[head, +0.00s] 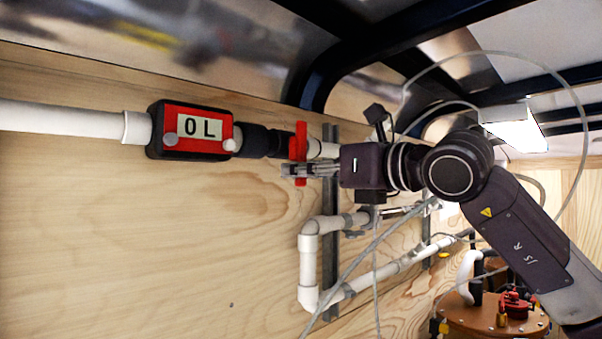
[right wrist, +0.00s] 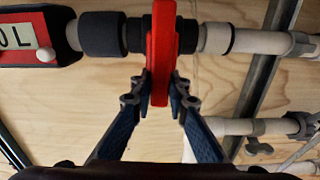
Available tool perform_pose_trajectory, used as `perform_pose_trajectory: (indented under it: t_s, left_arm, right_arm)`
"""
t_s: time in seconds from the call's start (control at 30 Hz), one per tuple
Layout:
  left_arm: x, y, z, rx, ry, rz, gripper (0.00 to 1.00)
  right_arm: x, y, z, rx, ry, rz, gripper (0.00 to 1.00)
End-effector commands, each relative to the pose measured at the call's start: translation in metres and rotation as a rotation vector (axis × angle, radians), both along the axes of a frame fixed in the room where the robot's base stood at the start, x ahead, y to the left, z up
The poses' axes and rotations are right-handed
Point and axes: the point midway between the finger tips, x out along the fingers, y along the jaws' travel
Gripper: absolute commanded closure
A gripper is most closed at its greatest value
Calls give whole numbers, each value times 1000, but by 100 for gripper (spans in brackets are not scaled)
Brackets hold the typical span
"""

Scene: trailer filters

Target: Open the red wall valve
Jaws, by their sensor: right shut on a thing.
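The red wall valve handle (head: 300,151) sits on the white pipe line along the wooden wall, just right of a black coupling. In the right wrist view the red handle (right wrist: 160,55) runs vertically in the picture, across the pipe. My right gripper (head: 292,170) reaches in from the right and is shut on the lower part of the handle. Its two fingers (right wrist: 160,85) lie on either side of the handle in the right wrist view. My left gripper is not in view.
A red and black meter (head: 195,130) reading "0L" is on the pipe left of the valve. White pipes (head: 310,265) bend below, by a grey metal strut (head: 330,250). A brown tank top (head: 490,318) with red fittings stands at lower right. Dark beams cross overhead.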

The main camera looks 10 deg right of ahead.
Motion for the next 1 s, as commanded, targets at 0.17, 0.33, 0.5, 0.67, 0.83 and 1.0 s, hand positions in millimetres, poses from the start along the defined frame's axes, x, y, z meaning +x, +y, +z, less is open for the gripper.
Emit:
perform_pose_trajectory:
  t_s: [0.17, 0.33, 0.5, 0.67, 0.83, 1.0]
  left_arm:
    - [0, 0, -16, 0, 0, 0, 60]
    - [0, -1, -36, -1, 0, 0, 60]
    - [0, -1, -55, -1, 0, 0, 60]
    - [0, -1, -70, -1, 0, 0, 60]
    - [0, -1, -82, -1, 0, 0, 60]
    - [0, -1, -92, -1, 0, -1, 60]
  right_arm:
    - [-3, 4, -3, 65, 41, 1, 100]
    - [-6, 9, -3, 171, 110, 2, 100]
    - [-10, 15, -1, 303, 196, 1, 100]
    - [-14, 21, 4, 430, 280, 2, 100]
    - [-18, 26, 10, 564, 369, 1, 100]
    - [-21, 30, 16, 698, 459, 0, 100]
